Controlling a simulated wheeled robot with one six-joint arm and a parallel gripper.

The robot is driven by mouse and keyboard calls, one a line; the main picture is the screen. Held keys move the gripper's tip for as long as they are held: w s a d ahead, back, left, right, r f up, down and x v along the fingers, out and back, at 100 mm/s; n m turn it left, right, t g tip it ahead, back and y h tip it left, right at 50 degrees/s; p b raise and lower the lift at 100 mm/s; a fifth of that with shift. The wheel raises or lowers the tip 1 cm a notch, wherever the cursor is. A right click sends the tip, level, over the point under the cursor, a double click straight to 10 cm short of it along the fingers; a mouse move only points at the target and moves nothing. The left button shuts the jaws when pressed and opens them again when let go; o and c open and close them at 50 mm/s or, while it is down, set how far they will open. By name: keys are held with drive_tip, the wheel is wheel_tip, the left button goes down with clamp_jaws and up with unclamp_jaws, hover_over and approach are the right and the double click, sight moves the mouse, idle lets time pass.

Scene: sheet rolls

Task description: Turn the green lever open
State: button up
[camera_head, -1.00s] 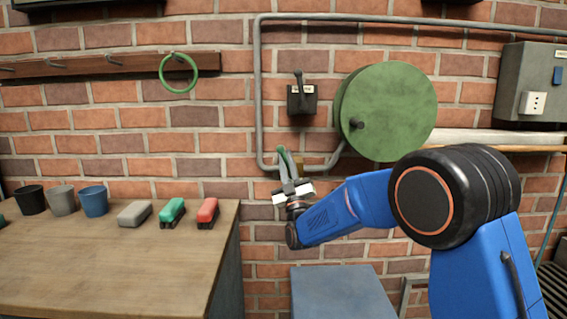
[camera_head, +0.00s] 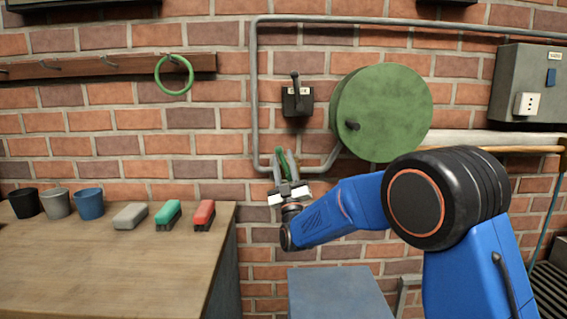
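The green lever (camera_head: 283,160) is small in the camera view, in front of the brick wall at the lower end of the grey pipe. My gripper (camera_head: 284,166) is at the lever, pointing up toward the wall. Its two fingers look apart, with green showing between them. I cannot tell whether either finger touches the lever. The fingers and white finger mounts hide the lever's lower part and most of the valve behind it.
A large green disc (camera_head: 385,112) with a black knob and a black switch box (camera_head: 297,101) are on the wall above. A green ring (camera_head: 174,75) hangs from the hook rail. The wooden table (camera_head: 100,265) at left holds cups and blocks. A grey-blue box top (camera_head: 338,292) is below my arm.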

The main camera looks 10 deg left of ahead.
drive_tip(key=v, duration=1.7)
drive_tip(key=shift+f, duration=0.2)
drive_tip(key=shift+s, duration=0.15)
drive_tip(key=w+d+r+m+g+h, duration=0.1)
drive_tip(key=w+d+r+g+h, duration=0.1)
drive_tip(key=d, duration=0.4)
drive_tip(key=w+d+r+m+g+h, duration=0.1)
drive_tip(key=w+d+r+g, duration=0.15)
drive_tip(key=d, duration=0.25)
drive_tip(key=s+d+f+m+g+h, duration=0.2)
drive_tip(key=s+d+g, duration=0.15)
drive_tip(key=d, duration=0.25)
drive_tip(key=s+d+f+m+g+h, duration=0.1)
drive_tip(key=s+d+f+g+h, duration=0.1)
drive_tip(key=s+d, duration=0.35)
drive_tip(key=s+d+f+m+g+h, duration=0.1)
drive_tip(key=s+d+f+m+g, duration=0.1)
drive_tip(key=s+d, duration=0.4)
drive_tip(key=s+d+f+m+g+h, duration=0.1)
drive_tip(key=s+d+f+g, duration=0.3)
drive_tip(key=s, duration=1.2)
drive_tip(key=s+d+f+m+g+h, duration=0.2)
drive_tip(key=s+d+f+m+g, duration=0.1)
drive_tip(key=s+d, duration=0.6)
drive_tip(key=s+f, duration=0.1)
drive_tip(key=s, duration=0.1)
drive_tip(key=shift+s+d+f+g, duration=0.2)
drive_tip(key=shift+s+f+g, duration=0.2)
